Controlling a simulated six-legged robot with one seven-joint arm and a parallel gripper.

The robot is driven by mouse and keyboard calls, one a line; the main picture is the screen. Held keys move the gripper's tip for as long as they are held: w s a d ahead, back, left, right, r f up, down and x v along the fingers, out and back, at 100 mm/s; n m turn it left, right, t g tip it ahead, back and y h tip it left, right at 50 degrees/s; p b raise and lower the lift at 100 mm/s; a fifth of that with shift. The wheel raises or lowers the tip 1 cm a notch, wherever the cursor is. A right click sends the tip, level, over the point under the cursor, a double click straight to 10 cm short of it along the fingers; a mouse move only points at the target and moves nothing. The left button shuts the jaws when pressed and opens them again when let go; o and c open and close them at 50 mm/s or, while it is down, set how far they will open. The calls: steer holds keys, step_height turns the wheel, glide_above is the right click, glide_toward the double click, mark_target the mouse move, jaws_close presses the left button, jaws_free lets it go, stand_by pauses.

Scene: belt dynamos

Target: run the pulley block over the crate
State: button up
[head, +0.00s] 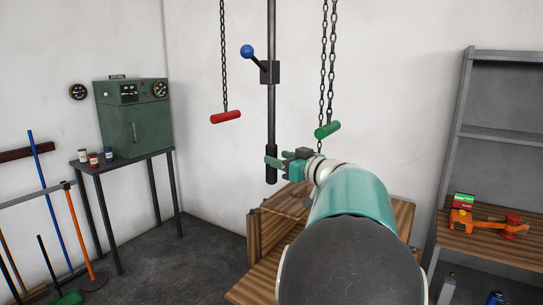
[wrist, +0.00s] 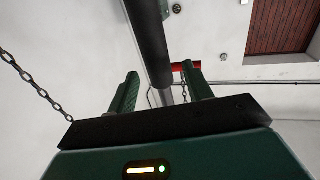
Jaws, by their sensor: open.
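The pulley block itself is not seen in either view. A dark vertical pole (head: 271,110) hangs from above, with a thicker sleeve at its lower end; it also shows in the wrist view (wrist: 150,35). A blue-knobbed lever (head: 248,52) sits on a box on the pole. My gripper (head: 275,158) is at the sleeve. In the wrist view my gripper (wrist: 160,69) is open, with the pole between its green fingers and gaps beside it. A wooden structure (head: 262,237), perhaps the crate, stands below, partly hidden by my arm.
A red handle (head: 226,117) hangs on a chain left of the pole, and a green handle (head: 327,130) on chains to the right. A green cabinet (head: 134,125) stands on a table at left. A shelf (head: 490,240) with an orange tool is at right.

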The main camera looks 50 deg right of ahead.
mark_target(271, 155)
steer(key=w, duration=0.2)
steer(key=w+d, duration=0.1)
steer(key=w, duration=0.1)
steer(key=shift+w+a, duration=0.1)
